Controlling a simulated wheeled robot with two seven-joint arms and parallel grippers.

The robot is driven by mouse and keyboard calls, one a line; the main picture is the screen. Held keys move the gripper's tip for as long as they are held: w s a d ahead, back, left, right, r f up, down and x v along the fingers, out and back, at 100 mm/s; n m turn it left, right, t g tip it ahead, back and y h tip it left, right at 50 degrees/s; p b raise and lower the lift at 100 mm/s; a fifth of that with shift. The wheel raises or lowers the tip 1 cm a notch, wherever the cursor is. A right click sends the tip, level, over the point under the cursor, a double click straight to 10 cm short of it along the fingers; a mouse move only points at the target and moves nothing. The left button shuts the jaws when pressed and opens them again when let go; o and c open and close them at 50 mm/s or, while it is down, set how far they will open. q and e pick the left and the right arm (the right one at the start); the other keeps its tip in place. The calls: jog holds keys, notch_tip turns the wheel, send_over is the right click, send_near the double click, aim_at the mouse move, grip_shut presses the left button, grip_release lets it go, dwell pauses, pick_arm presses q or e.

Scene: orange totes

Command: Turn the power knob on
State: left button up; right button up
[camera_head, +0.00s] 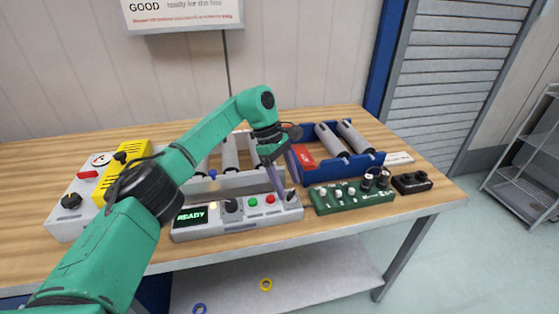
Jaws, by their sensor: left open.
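A light grey control box (238,225) with a green READY display (192,217) stands at the front of the table. It has a dark knob (231,206), a green button (253,201), a red button (270,199) and a small black knob or switch (291,195) at its right end. I cannot tell which is the power knob. My left gripper (280,188) is open and points down at the right end of this box, just beside the small black knob. Whether it touches the knob I cannot tell. My right gripper is not in view.
A grey box (60,222) with a gauge, red switch and black knob stands left, beside a yellow case (130,152). A green board (352,202) with several knobs lies to the right.

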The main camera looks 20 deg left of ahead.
pick_arm(q)
jog(key=p+v, duration=0.1)
jog(key=v, duration=1.2)
jog(key=shift+p, duration=0.3)
jog(key=shift+f, duration=0.1)
